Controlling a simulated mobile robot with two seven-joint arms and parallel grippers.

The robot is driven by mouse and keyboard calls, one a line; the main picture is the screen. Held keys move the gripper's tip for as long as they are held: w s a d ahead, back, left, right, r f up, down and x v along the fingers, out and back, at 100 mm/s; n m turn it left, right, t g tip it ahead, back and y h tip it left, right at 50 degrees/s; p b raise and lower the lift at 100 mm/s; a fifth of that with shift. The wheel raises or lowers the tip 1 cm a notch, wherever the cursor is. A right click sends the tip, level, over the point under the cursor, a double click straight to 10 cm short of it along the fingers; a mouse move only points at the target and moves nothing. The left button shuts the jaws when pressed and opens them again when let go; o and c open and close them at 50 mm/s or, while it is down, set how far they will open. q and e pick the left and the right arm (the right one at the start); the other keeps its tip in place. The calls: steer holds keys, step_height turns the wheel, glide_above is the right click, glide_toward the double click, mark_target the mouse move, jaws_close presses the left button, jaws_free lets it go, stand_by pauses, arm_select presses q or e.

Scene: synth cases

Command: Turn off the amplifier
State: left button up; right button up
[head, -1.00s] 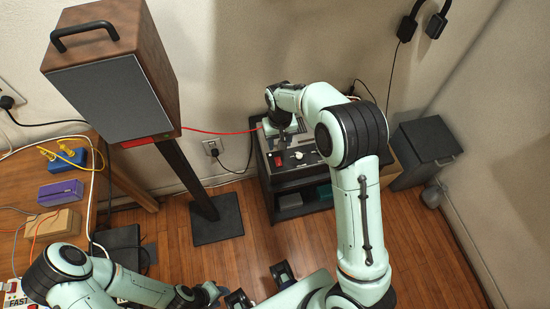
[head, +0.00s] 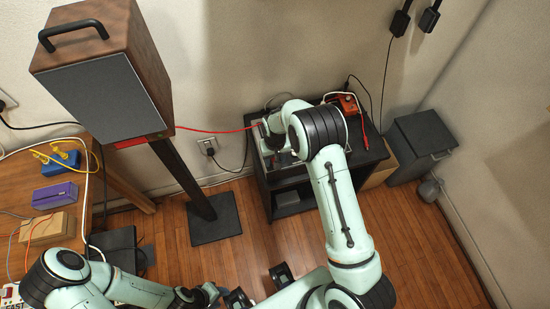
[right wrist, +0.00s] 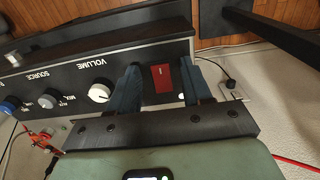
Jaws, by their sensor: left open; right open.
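The amplifier's front panel (right wrist: 70,85) fills the upper left of the right wrist view, with its lettering upside down. A white volume knob (right wrist: 99,93) and other knobs are on it. A red switch (right wrist: 163,78) sits on the panel beyond my right gripper (right wrist: 160,92), which is open with a finger on each side of the switch in this view. I cannot tell touch or the switch's position. In the head view my right arm covers most of the amplifier (head: 266,156). My left gripper (head: 213,294) is low in the head view, open, away from the amplifier.
The amplifier stands on a black rack (head: 374,153) with a red box (head: 344,103) and cables behind my arm. A tall speaker (head: 105,95) on a stand is left of it. A dark bin-like box (head: 420,147) stands right. Wooden floor (head: 245,250) lies open in front.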

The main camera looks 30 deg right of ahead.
steer(key=shift+c, duration=0.3)
jaws_close()
steer(key=g+p, duration=0.1)
steer(key=p, duration=0.1)
steer(key=w+g+p, duration=0.1)
steer(key=p, duration=0.1)
steer(key=shift+d+r+g+y, duration=0.1)
steer(key=shift+r+g+y, duration=0.2)
steer(key=shift+r, duration=0.05)
steer(key=shift+f+p, duration=0.15)
steer(key=shift+p, duration=0.25)
arm_select(q)
steer(key=w+r, duration=0.4)
steer(key=r, duration=0.2)
steer(key=shift+w, duration=0.15)
arm_select(e)
steer(key=shift+s, duration=0.1)
steer(key=shift+o, duration=0.3)
jaws_free()
